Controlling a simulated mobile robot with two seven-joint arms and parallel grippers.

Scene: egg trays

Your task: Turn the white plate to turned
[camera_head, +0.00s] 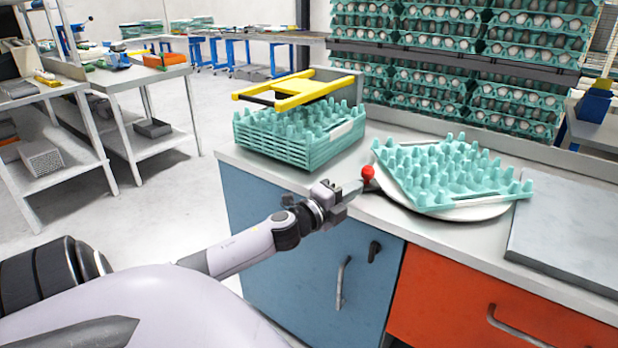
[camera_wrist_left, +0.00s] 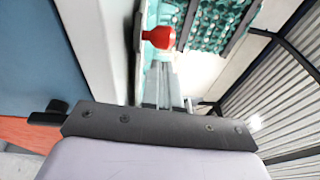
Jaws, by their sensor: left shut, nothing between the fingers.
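The white plate (camera_head: 478,213) lies on the counter in the head view, mostly hidden under a teal egg tray (camera_head: 445,170) that sits askew on it. A red knob (camera_head: 367,173) stands at the plate's left edge beside a small dark piece. My left gripper (camera_head: 354,188) is shut and empty, with its fingertips close to the knob at the counter's front edge. In the left wrist view the red knob (camera_wrist_left: 158,38) shows just beyond the fingers (camera_wrist_left: 162,85). I cannot tell whether they touch. My right gripper is in neither view.
A stack of teal egg trays (camera_head: 298,145) with a yellow frame (camera_head: 298,92) on top stands left of the plate. A flat grey slab (camera_head: 570,225) lies close on its right. Racks of egg-filled trays (camera_head: 450,60) stand behind.

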